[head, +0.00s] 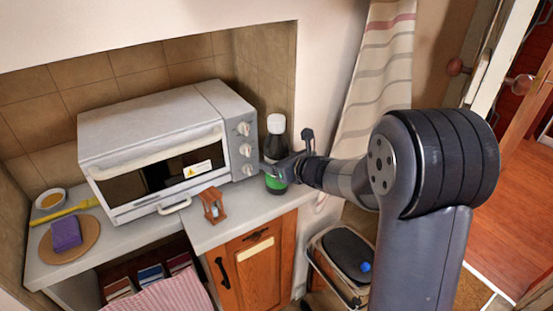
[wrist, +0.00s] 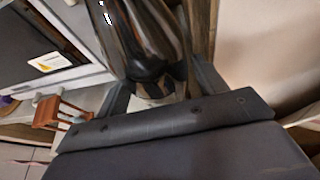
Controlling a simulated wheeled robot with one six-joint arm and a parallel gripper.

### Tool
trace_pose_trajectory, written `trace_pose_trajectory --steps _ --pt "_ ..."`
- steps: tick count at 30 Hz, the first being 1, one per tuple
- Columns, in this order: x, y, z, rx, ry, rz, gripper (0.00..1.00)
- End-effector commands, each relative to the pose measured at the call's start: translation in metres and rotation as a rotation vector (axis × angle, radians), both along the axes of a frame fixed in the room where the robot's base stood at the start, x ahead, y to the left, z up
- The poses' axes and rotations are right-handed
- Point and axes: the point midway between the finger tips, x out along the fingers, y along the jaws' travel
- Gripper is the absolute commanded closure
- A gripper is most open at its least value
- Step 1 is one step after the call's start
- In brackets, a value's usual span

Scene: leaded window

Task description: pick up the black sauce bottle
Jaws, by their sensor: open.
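The black sauce bottle (head: 277,135) has a white cap and a green band near its base. It stands upright on the counter at the right of the toaster oven. My gripper (head: 282,170) is at the bottle's lower half and covers part of it in the head view. In the wrist view the dark, glossy bottle (wrist: 145,40) fills the top middle, between the two fingers of my open gripper (wrist: 160,85). I cannot tell whether either finger touches it. The bottle's cap is out of the wrist view.
A white toaster oven (head: 160,145) stands close at the left. A small brown wooden chair-like object (head: 213,204) is on the counter in front, also in the wrist view (wrist: 58,112). A purple sponge (head: 66,233) lies on a round board at far left. The wall is close behind the bottle.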

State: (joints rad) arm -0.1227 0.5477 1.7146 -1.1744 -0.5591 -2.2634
Motion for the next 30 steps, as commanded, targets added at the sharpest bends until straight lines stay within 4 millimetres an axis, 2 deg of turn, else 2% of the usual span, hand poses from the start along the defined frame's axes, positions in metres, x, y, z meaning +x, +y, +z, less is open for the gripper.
trace_pose_trajectory --steps 11,28,30 --pt "0.0071 0.0062 -0.0042 -0.001 -0.001 0.000 0.33" --pt "0.0069 0.0060 -0.0042 -0.001 -0.001 0.000 0.80" --pt "0.0073 0.0062 -0.0026 0.000 -0.003 0.001 0.80"
